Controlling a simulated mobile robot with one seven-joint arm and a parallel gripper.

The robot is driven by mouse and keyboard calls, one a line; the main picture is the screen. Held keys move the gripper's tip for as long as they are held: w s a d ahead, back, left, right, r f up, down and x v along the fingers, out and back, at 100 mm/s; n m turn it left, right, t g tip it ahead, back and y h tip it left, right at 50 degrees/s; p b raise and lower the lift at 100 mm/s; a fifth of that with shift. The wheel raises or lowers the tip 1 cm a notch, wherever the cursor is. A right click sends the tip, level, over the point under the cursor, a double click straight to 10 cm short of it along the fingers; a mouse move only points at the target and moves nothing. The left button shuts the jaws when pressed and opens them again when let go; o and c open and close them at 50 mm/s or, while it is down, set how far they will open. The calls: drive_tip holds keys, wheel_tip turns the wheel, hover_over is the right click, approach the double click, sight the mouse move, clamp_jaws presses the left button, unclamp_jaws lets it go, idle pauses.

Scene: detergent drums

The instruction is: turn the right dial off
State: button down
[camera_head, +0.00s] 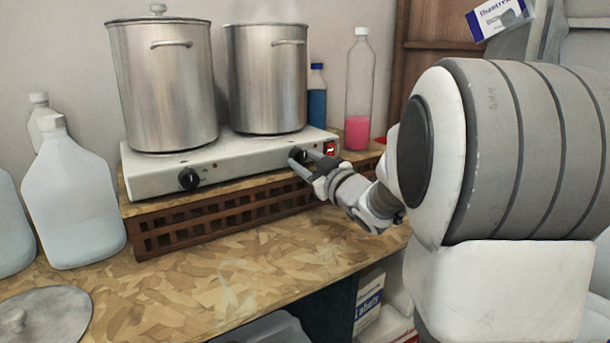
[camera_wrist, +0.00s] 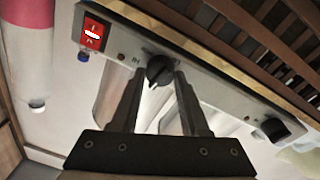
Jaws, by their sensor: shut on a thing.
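The right dial (camera_wrist: 159,70) is a black knob on the front panel of a white double hot plate (camera_head: 150,179). My gripper (camera_wrist: 160,80) is shut on the right dial, with one finger on each side of it in the wrist view. In the head view my gripper (camera_head: 305,162) reaches the panel from the right and partly hides this dial. The left dial (camera_head: 189,179) is black and stands clear; it also shows in the wrist view (camera_wrist: 276,129). A red switch (camera_head: 329,148) sits at the panel's right end.
Two steel pots, a lidded one (camera_head: 165,90) and another (camera_head: 268,80), stand on the hot plate. A slatted wooden stand (camera_head: 215,213) bears it. Bottles with blue (camera_head: 317,105) and pink liquid (camera_head: 357,134) stand behind right. Jugs (camera_head: 74,200) stand left.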

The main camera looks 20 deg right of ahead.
drive_tip(key=shift+n+b, duration=0.95)
drive_tip(key=shift+n, duration=0.25)
drive_tip(key=shift+c, duration=2)
unclamp_jaws()
drive_tip(key=shift+s, duration=0.15)
